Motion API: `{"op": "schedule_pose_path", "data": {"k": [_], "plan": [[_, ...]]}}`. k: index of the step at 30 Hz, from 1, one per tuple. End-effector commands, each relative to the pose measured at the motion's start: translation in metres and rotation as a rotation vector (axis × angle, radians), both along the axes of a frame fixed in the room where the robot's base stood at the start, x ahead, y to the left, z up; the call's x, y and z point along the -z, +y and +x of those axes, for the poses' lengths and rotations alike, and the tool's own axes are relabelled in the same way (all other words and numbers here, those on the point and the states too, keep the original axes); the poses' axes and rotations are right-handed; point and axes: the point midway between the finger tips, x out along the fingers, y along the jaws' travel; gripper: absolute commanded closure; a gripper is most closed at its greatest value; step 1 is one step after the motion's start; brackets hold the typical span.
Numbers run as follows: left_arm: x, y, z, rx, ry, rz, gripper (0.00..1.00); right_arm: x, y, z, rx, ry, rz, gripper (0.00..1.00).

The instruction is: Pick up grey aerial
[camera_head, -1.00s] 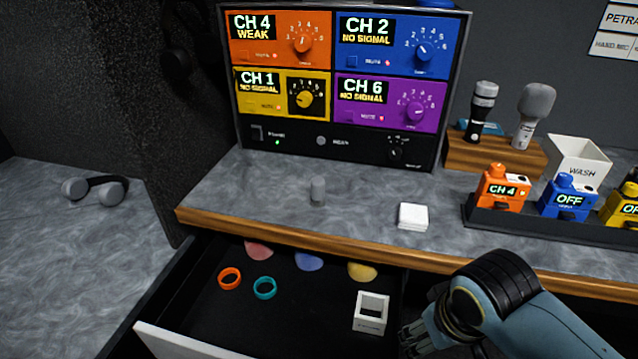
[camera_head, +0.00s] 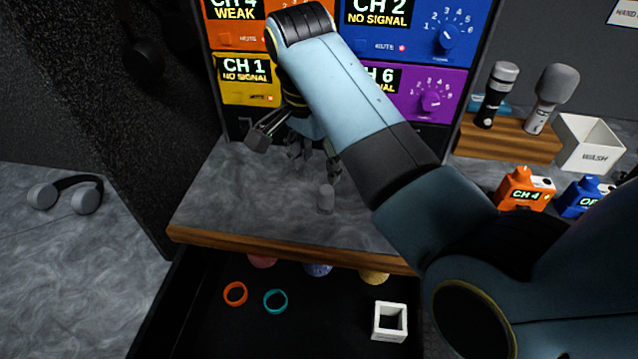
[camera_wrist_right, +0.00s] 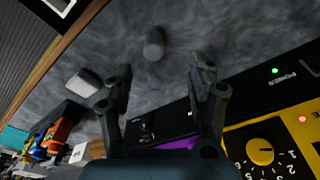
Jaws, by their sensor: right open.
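The grey aerial (camera_head: 326,199), a small grey cylinder, stands upright on the grey desktop (camera_head: 240,195) near the front middle. My right gripper (camera_head: 314,165) is just behind it in the head view, above the desk and in front of the receiver rack. In the right wrist view the aerial (camera_wrist_right: 154,45) shows beyond the gap between the open fingers (camera_wrist_right: 158,70). Nothing is between the fingers, and they are apart from the aerial. My left gripper is not in view.
The rack (camera_head: 246,79) stands behind my arm. A white block (camera_wrist_right: 84,83) lies on the desk. The desktop left of the aerial is clear.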

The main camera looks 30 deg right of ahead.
Motion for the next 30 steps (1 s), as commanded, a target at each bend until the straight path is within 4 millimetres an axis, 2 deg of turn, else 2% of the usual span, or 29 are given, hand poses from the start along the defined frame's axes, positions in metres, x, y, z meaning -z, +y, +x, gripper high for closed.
{"op": "schedule_pose_path", "data": {"k": [3,9,13,19,27,28,30], "plan": [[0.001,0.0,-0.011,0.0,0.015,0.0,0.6,0.021,-0.003,0.0,-0.002,0.001,-0.001,0.43],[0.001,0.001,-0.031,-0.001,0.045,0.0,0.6,0.039,-0.006,0.001,-0.001,-0.003,0.0,0.43],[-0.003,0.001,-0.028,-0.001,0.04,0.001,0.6,0.054,-0.011,-0.003,-0.003,0.001,-0.001,0.43],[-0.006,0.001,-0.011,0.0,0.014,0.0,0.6,0.083,-0.016,-0.003,-0.003,-0.002,0.0,0.43],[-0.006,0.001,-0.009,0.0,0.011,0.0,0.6,0.088,-0.017,-0.003,-0.002,-0.004,0.0,0.43],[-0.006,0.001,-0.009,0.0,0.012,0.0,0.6,0.088,-0.017,-0.003,-0.002,-0.004,0.0,0.44],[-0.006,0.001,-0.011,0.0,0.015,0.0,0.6,0.088,-0.017,-0.003,-0.002,-0.004,0.0,0.54]]}}
